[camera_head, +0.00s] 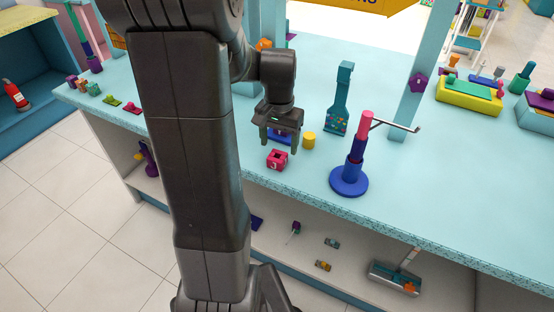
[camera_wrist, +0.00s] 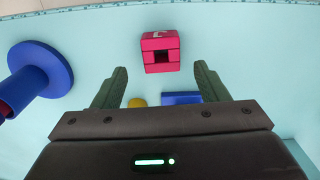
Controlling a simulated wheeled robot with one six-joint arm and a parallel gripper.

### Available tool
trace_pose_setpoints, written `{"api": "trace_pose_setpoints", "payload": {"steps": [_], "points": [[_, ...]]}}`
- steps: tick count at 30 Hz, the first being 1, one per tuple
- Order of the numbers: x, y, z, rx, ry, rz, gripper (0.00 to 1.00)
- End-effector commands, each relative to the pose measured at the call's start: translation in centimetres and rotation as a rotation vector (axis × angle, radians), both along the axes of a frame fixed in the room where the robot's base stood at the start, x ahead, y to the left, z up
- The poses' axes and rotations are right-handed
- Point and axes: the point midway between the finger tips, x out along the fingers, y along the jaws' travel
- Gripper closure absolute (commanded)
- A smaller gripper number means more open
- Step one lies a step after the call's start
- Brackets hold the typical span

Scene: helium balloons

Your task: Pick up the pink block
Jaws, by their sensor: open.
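The pink block (camera_head: 277,159) stands on the light blue counter near its front edge, with a dark square opening in one face and a pale mark on another. In the wrist view the pink block (camera_wrist: 160,52) is beyond the fingertips, roughly centred between them. My gripper (camera_head: 279,146) is open and empty above the counter, just behind the block in the head view. In the wrist view my gripper's two green fingers (camera_wrist: 160,72) are spread apart. They appear clear of the block.
A yellow cylinder (camera_head: 309,140) stands right of my gripper, and a blue piece (camera_head: 284,139) lies partly hidden behind the fingers. A blue-based stand (camera_head: 349,180) with a pink top and side handle rises to the right.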

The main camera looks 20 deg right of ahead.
Motion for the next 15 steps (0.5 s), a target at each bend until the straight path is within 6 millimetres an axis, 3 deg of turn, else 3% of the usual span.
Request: {"api": "trace_pose_setpoints", "payload": {"steps": [9, 15], "points": [[-0.3, 0.5, -4.1, 0.002, 0.004, 0.001, 0.33], [-0.2, 0.5, -5.3, 0.001, 0.001, 0.001, 0.33]]}}
